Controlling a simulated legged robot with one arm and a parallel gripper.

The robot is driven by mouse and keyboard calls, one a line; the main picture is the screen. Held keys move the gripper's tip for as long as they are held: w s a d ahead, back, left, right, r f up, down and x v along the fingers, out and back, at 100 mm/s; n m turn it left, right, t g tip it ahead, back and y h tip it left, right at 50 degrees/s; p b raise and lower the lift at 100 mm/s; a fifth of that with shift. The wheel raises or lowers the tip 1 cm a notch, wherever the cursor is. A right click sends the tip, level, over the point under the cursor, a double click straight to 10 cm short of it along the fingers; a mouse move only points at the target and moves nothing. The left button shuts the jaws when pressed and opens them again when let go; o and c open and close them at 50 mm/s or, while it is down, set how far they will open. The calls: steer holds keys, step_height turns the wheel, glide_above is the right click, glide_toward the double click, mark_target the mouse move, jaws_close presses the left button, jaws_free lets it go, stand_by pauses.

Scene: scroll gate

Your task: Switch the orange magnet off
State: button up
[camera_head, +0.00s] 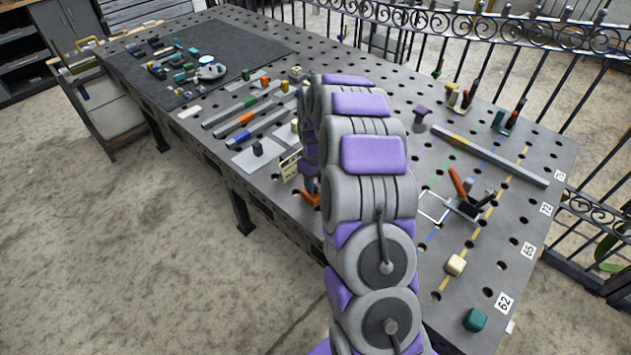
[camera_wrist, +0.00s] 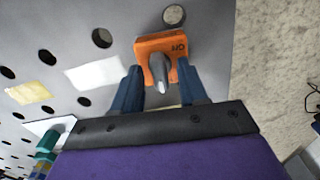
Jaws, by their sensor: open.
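The orange magnet (camera_wrist: 152,48) is a block with dark lettering and a grey knob (camera_wrist: 160,70) on its face, seen in the wrist view. My gripper (camera_wrist: 159,74) is open, with one blue finger on each side of the knob. I cannot tell whether the fingers touch it. In the head view an orange piece (camera_head: 311,196), likely the same magnet, shows at the table's front edge beside my arm. My gripper is mostly hidden there behind the arm.
The perforated grey table (camera_head: 480,262) carries several strips and small blocks at left and a toggle clamp (camera_head: 468,196) at right. A dark mat (camera_head: 255,45) with small parts lies at the far left. A metal railing (camera_head: 520,42) stands behind. The floor in front is clear.

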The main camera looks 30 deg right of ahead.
mark_target(316, 183)
step_height(316, 183, up, 17)
steer(key=p, duration=0.3)
stand_by(0.3)
steer(key=shift+r, duration=0.1)
